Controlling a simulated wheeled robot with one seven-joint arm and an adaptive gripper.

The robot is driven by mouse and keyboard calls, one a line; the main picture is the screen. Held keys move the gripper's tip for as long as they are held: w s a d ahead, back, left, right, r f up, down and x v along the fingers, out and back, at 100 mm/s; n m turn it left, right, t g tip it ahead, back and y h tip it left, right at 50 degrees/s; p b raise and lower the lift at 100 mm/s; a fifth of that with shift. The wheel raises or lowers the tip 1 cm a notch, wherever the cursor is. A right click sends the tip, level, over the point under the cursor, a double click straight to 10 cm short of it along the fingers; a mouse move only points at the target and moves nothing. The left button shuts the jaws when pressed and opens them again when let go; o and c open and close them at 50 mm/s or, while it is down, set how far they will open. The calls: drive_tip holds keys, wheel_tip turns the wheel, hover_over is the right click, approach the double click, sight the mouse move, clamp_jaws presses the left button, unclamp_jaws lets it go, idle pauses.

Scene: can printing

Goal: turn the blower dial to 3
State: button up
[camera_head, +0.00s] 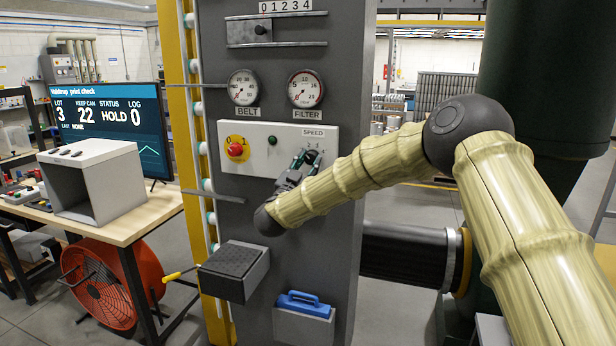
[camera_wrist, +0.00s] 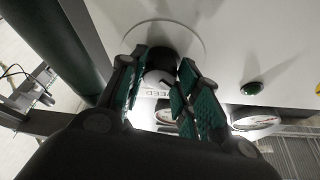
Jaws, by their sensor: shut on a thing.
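The dial is a dark round knob (camera_wrist: 160,58) on the white control panel (camera_head: 259,133), under a SPEED label (camera_head: 313,132). My gripper (camera_head: 302,162) reaches it from the front with green-padded fingers. In the wrist view my gripper (camera_wrist: 164,72) is shut on the knob, one finger on each side. In the head view the fingers hide most of the knob. A few small numerals show just above them, but I cannot tell where the dial points.
The same panel carries a red button (camera_head: 236,149) on yellow and a green button (camera_head: 272,141). Above are the BELT gauge (camera_head: 243,87), the FILTER gauge (camera_head: 306,89) and a slide marked 0 to 4 (camera_head: 277,30). A box with a dark top (camera_head: 234,271) juts out below.

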drive_tip(key=m+b, duration=0.1)
drive_tip(key=b, duration=0.1)
drive_tip(key=m+g+h+b, duration=0.1)
drive_tip(key=m, duration=0.1)
drive_tip(key=m+h+b, duration=0.1)
drive_tip(key=m+b, duration=0.1)
drive_tip(key=shift+a+f+g+b, duration=0.1)
drive_tip(key=shift+f+g+b, duration=0.2)
drive_tip(key=shift+g+b, duration=0.1)
drive_tip(key=m+g+b, duration=0.1)
drive_tip(key=m+b, duration=0.3)
drive_tip(key=shift+w+a+r+g+h, duration=0.1)
drive_tip(key=shift+g+h, duration=0.3)
drive_tip(key=m+b, duration=0.1)
drive_tip(key=m, duration=0.1)
drive_tip(key=m+g+b, duration=0.1)
drive_tip(key=m+b, duration=0.1)
drive_tip(key=m+g+b, duration=0.1)
drive_tip(key=m+b, duration=0.1)
drive_tip(key=shift+r, duration=0.4)
drive_tip(key=shift+b, duration=0.3)
drive_tip(key=o, duration=1)
drive_tip(key=shift+r, duration=0.1)
drive_tip(key=shift+o, duration=0.2)
drive_tip(key=shift+a, duration=0.1)
drive_tip(key=r+v, duration=0.1)
drive_tip(key=v, duration=1)
drive_tip(key=shift+s+a+f, duration=0.3)
drive_tip(key=shift+s+f, duration=0.05)
drive_tip(key=shift+f, duration=0.1)
